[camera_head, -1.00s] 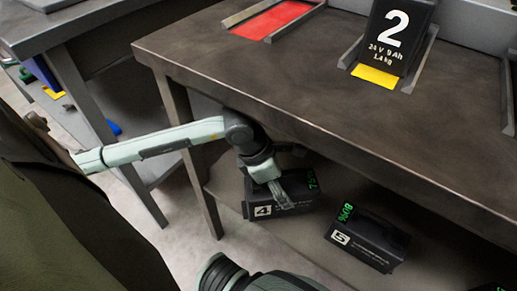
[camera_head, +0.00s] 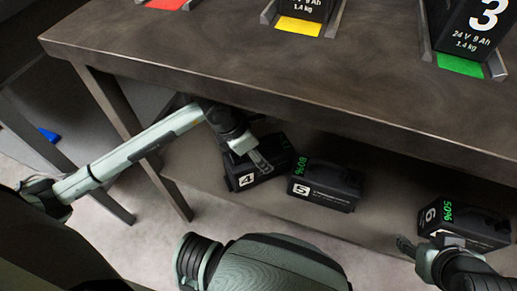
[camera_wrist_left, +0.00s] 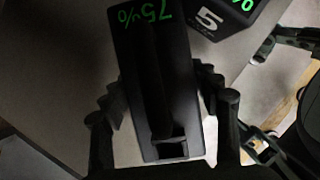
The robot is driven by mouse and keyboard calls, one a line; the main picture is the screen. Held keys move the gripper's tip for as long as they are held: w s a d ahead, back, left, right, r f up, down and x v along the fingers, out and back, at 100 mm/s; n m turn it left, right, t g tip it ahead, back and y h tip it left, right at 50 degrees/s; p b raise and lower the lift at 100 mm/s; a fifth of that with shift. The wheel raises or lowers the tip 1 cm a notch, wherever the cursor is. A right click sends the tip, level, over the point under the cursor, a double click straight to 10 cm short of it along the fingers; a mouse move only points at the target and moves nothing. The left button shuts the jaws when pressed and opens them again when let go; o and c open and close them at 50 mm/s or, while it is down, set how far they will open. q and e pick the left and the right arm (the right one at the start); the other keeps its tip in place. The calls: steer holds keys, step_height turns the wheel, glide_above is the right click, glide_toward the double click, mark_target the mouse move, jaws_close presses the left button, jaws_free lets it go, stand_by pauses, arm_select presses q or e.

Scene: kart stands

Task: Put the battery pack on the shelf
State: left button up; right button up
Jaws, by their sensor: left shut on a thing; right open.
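A black battery pack marked 4 (camera_head: 240,181) is at the lower shelf (camera_head: 222,207) under the bench. My left gripper (camera_head: 257,163) is shut on it, reaching in from the left. In the left wrist view the pack, reading 75% (camera_wrist_left: 160,75), lies between the two fingers of the left gripper (camera_wrist_left: 160,100). I cannot tell whether it rests on the shelf or is slightly raised. Black packs marked 5 (camera_head: 325,190) and 6 (camera_head: 470,222) stand to its right. My right gripper (camera_head: 425,246) is open at the near side of pack 6; contact is unclear.
The grey bench top (camera_head: 230,60) overhangs the shelf, with its front edge above the packs. On top, a numbered pack 3 (camera_head: 470,30) stands in a slot with a green patch (camera_head: 460,65). A bench leg (camera_head: 130,135) stands left of the shelf.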

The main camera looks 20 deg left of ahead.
arm_select(q)
steer(key=shift+w+r, duration=0.1)
steer(key=o, duration=1.9)
arm_select(e)
steer(key=shift+w+a+r, duration=0.1)
arm_select(q)
steer(key=v, duration=0.5)
steer(key=shift+s+a+r, duration=0.1)
steer(key=shift+s+a, duration=0.1)
steer(key=shift+s, duration=0.05)
steer(key=shift+s+a+b, duration=0.3)
steer(key=shift+s+a, duration=3.7)
steer(key=shift+s, duration=0.1)
arm_select(e)
steer(key=shift+w+a+r+t+y, duration=0.15)
steer(key=shift+w+a+r+t, duration=0.1)
steer(key=shift+w+a, duration=0.2)
steer(key=shift+w+a+r+t+y, duration=0.15)
steer(key=shift+w+a+t, duration=0.15)
steer(key=shift+w, duration=0.15)
